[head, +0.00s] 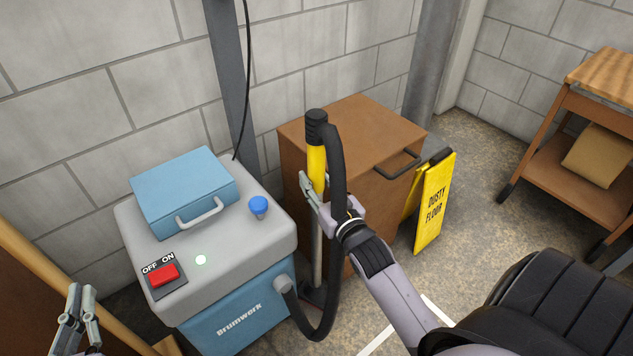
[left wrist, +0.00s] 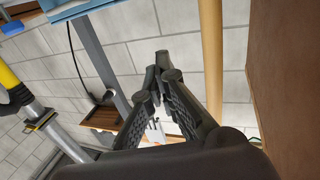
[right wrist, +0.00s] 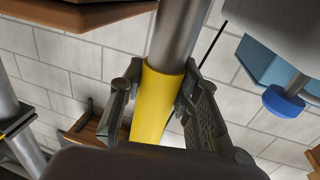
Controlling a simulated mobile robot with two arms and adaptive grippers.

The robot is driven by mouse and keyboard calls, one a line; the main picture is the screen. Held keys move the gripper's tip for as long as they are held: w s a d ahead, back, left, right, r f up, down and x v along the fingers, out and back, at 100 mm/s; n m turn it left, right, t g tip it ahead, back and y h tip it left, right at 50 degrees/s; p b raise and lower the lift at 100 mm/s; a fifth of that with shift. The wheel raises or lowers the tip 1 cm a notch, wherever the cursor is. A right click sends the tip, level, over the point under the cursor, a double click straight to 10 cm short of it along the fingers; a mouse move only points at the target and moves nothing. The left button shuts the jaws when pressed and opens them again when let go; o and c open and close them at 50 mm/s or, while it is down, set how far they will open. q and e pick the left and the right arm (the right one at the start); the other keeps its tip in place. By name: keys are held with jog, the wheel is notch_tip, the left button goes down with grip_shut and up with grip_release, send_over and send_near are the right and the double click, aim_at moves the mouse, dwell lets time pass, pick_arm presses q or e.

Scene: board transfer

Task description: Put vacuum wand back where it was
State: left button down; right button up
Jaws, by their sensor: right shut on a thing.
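The vacuum wand has a yellow grip (head: 317,165) with a black top and a metal tube below. It stands nearly upright between the grey-topped blue machine (head: 205,225) and the brown cabinet (head: 345,130). A black hose (head: 337,165) loops from its top down to the machine's front port. My right gripper (head: 313,190) is shut on the wand's yellow grip, which lies between its fingers in the right wrist view (right wrist: 158,100). The wand's foot is low by the cabinet, partly hidden; I cannot tell whether it touches the floor. My left gripper (head: 78,298) is shut and empty.
A yellow "Dusty Floor" sign (head: 435,203) stands right of the cabinet. A wooden cart (head: 575,150) is at the right. The machine carries a blue lidded box (head: 184,190), a blue knob (head: 258,206) and a red switch (head: 164,275). Floor is clear between sign and cart.

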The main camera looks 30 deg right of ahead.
jog(key=o, duration=0.7)
jog(key=shift+f, duration=0.15)
jog(key=o, duration=0.5)
jog(key=shift+c, duration=0.2)
pick_arm(q)
jog(key=shift+r, duration=0.15)
pick_arm(e)
jog(key=shift+s+r, duration=0.2)
jog(key=shift+s, duration=0.05)
jog(key=s+a+p, duration=0.1)
jog(key=s+p, duration=0.1)
jog(key=s, duration=0.9)
pick_arm(q)
jog(key=s+a+f+g+y, duration=0.1)
jog(key=s+a+f+g, duration=0.1)
jog(key=f+g, duration=0.4)
notch_tip(320, 180, down, 4)
jog(key=shift+s+a+r+y, duration=0.15)
jog(key=shift+s+y, duration=0.25)
jog(key=shift+s, duration=0.5)
pick_arm(e)
jog(key=s+a+f+n+g+y, duration=0.1)
jog(key=a+n+g+y, duration=0.2)
jog(key=a, duration=1.2)
jog(key=g+y, duration=0.1)
jog(key=g, duration=0.2)
jog(key=shift+a+n, duration=0.2)
jog(key=shift+n, duration=0.2)
